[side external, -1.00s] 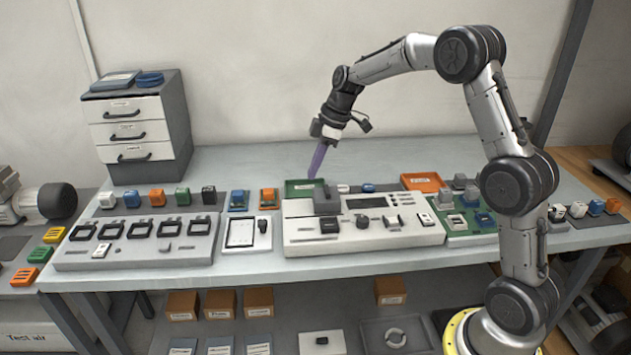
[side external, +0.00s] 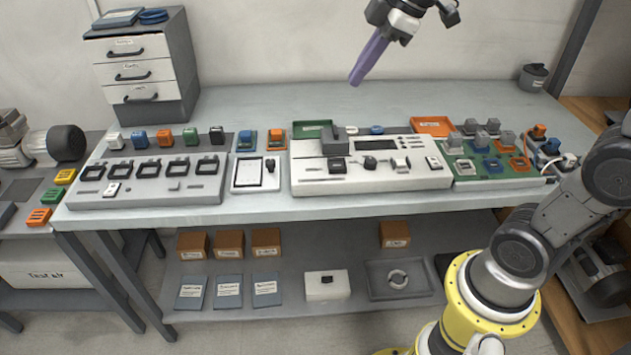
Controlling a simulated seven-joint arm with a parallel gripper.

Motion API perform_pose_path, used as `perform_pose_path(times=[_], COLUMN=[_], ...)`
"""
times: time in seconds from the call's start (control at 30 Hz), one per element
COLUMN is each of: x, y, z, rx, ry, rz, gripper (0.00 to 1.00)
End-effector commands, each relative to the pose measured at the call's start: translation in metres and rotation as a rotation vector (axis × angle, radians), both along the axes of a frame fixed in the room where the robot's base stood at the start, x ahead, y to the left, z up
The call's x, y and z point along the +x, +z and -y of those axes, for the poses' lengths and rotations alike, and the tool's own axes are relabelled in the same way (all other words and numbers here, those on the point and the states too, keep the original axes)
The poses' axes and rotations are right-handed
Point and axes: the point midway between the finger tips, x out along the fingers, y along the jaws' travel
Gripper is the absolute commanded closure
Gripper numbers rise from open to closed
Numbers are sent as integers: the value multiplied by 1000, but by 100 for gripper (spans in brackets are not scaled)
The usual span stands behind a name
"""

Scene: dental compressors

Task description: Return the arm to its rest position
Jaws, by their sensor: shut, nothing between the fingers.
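My gripper (side external: 357,80) is at the top of the view, above the back of the bench. Its long purple fingers are together and point down to the left, with nothing held between them. It hangs clear of the grey workbench (side external: 250,108) and touches nothing. The middle of my arm is out of the frame at the top right. My lower arm and yellow base ring stand at the bottom right.
Below my gripper are a white test station (side external: 420,178), a green tray (side external: 308,131) and an orange tray (side external: 432,126). A socket panel (side external: 150,190) lies left, a green board (side external: 490,165) right. A drawer cabinet (side external: 150,70) stands back left. The bench's back strip is mostly clear.

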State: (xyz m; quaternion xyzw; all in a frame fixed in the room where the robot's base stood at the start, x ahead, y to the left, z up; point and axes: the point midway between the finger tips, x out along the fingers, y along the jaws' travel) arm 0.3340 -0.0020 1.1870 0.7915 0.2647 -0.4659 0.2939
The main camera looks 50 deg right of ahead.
Motion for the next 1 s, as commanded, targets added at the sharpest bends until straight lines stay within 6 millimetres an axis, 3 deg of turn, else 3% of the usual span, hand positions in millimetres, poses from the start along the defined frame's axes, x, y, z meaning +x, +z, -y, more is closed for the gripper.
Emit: perform_pose_path(times=[0.03,0.17,0.4,0.6,1.0], x=[-24,-76,-152,-172,-170], y=[1,-10,-60,-96,-96], z=[-7,-16,-13,-4,-2], rx=[3,29,116,181,240], ry=[-28,-141,-424,-661,-780], rz=[15,33,37,-13,-14], gripper=[100,100,100,100,100])
